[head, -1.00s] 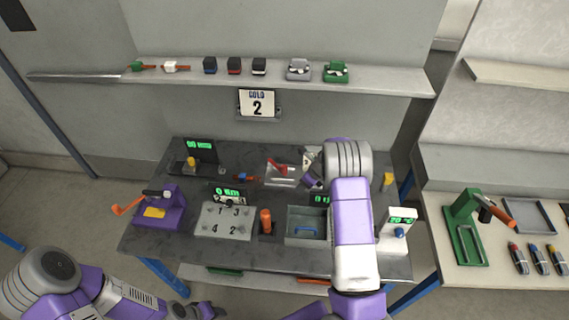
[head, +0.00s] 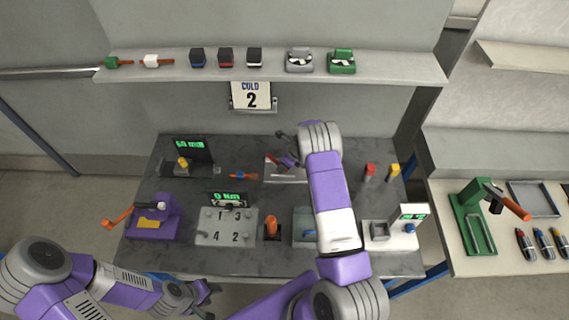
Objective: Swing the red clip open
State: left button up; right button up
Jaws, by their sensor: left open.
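The red clip (head: 293,166) is on a pale plate (head: 284,176) at the back middle of the dark table, only a small red part showing. My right gripper (head: 284,152) is right over or beside it, mostly hidden behind my own wrist; I cannot tell if it touches the clip or whether its jaws are open. My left gripper (head: 205,293) is open and empty, low in front of the table's near edge, well away from the clip.
A purple clamp device (head: 153,222) stands at the left. A numbered plate (head: 226,226), an orange cylinder (head: 271,228) and a grey tray (head: 303,222) lie in front of the clip. Red (head: 370,171) and yellow (head: 393,171) blocks stand right.

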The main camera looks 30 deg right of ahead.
jog(key=shift+w+f, duration=0.15)
jog(key=shift+f, duration=0.25)
jog(key=shift+a, duration=0.1)
jog(key=shift+c, duration=0.3)
grip_shut()
